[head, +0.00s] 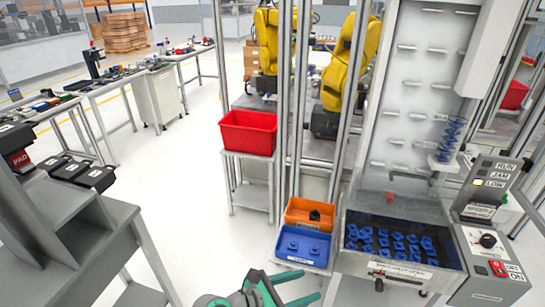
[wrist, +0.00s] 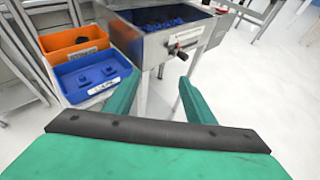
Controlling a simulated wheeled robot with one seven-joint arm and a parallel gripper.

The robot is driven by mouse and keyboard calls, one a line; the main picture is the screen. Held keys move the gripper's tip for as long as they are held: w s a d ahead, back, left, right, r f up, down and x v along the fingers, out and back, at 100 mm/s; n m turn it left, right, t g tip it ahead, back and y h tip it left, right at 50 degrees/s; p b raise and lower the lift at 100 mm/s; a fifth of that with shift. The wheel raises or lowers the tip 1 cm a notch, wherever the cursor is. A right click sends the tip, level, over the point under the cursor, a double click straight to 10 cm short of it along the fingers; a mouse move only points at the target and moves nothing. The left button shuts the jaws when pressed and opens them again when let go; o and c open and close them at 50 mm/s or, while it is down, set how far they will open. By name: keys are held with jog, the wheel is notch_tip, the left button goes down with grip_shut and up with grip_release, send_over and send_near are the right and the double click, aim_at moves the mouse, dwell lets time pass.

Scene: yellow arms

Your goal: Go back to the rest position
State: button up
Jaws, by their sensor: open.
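My gripper (head: 292,284) is green, low in the head view at the bottom middle. In the wrist view its two fingers (wrist: 160,88) are spread apart, with only floor and part of a metal stand between them. It is open and empty. It is in front of the blue bin and the metal machine tray, apart from both as far as I can tell.
A blue bin (head: 301,247) with small blue parts and an orange bin (head: 309,213) stand beside a metal tray of blue parts (head: 392,240). A control box (head: 492,268) is at right. A red bin (head: 248,132) sits on a stand.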

jog(key=s+a+f+m+t+y, duration=0.35)
jog(key=s+f, duration=0.25)
jog(key=f, duration=0.2)
jog(key=s+a+f+m+t+y, duration=0.2)
jog(key=s+a+f+m+y, duration=0.3)
jog(key=f, duration=0.4)
jog(key=s+r+m+t+y, duration=0.1)
jog(key=s+r+m, duration=0.4)
jog(key=s+m, duration=0.2)
jog(key=s+r+m+t+y, duration=0.2)
jog(key=s+r+m, duration=0.3)
jog(key=s+m, duration=0.3)
jog(key=v, duration=0.4)
jog(key=shift+s+d+f, duration=0.25)
jog(key=shift+d+f, duration=0.05)
jog(key=shift+d, duration=0.1)
jog(key=c, duration=0.5)
jog(key=shift+o, duration=0.2)
jog(key=shift+w+a, duration=0.1)
